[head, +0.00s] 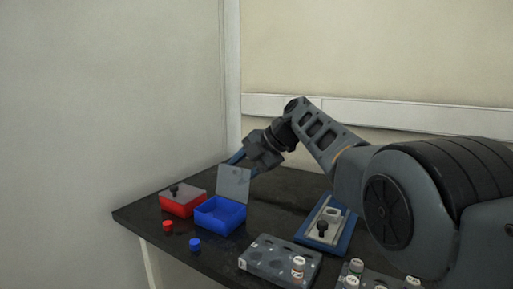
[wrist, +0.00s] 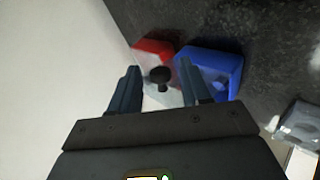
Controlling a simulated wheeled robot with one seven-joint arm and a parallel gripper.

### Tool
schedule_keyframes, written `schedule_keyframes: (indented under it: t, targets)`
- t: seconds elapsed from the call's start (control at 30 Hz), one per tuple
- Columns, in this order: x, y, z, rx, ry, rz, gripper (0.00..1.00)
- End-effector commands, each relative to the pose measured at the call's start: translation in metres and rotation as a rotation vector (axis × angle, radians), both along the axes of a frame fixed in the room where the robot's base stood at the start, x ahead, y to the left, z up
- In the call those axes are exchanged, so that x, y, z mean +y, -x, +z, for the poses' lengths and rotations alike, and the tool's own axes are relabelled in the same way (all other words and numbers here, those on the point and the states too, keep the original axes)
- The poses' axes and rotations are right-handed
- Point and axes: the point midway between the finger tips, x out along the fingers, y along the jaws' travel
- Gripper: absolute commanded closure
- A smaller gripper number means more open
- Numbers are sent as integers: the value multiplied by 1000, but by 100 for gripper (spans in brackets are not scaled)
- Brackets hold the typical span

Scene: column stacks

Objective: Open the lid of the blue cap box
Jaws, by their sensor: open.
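The blue box (head: 220,214) stands on the dark table with its grey see-through lid (head: 234,184) standing nearly upright at its back edge. The blue box (wrist: 232,66) also shows there, beside the right finger.
A red box (head: 182,206) with a closed grey lid and dark knob stands left of the blue box. A red cap (head: 167,226) and a blue cap (head: 195,244) lie in front. A grey rack (head: 262,268) and a blue-edged tray (head: 345,232) are to the right.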

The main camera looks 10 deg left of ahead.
Motion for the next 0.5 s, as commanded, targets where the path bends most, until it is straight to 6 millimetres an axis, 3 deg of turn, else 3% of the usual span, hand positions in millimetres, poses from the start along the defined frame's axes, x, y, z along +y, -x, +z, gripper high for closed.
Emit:
schedule_keyframes:
  t: [0.5]
  targets:
    - [-30,8,32,2,1,0,53]
